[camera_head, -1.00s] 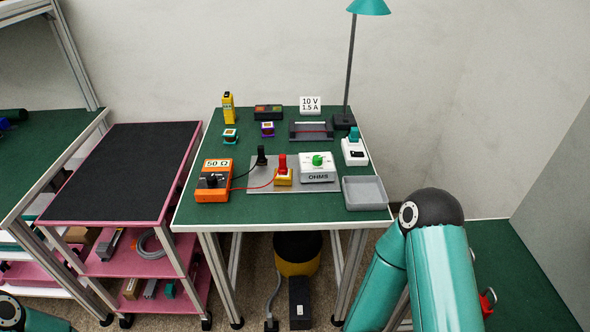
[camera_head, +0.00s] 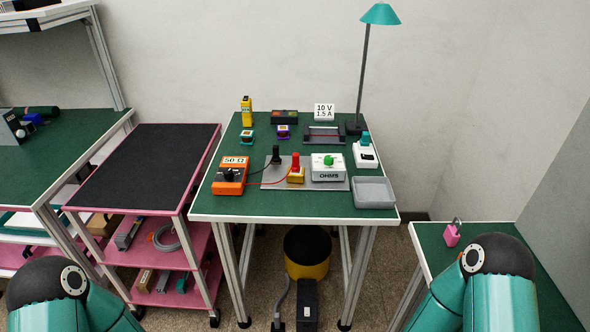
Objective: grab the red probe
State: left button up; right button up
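The red probe (camera_head: 295,162) stands upright on a small yellow block on a grey plate (camera_head: 272,179) on the green table. A red wire runs from it to the orange 50 Ω box (camera_head: 230,176). A black probe (camera_head: 276,155) stands just behind and left of it, with a black wire to the same box. A white OHMS box with a green knob (camera_head: 328,166) is to its right. My two teal arms show at the lower left and lower right corners, well short of the table. Neither gripper is in view.
A grey tray (camera_head: 374,192) lies at the table's front right, with a teal lamp (camera_head: 380,14) behind. A pink cart (camera_head: 140,165) stands left. A side table with a pink padlock (camera_head: 452,234) is at right. The table's front strip is clear.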

aim_at(296, 167)
jog(key=z, duration=0.1)
jog(key=k, duration=1.1)
jog(key=u, duration=0.5)
jog(key=i, duration=1.85)
jog(key=z, duration=0.05)
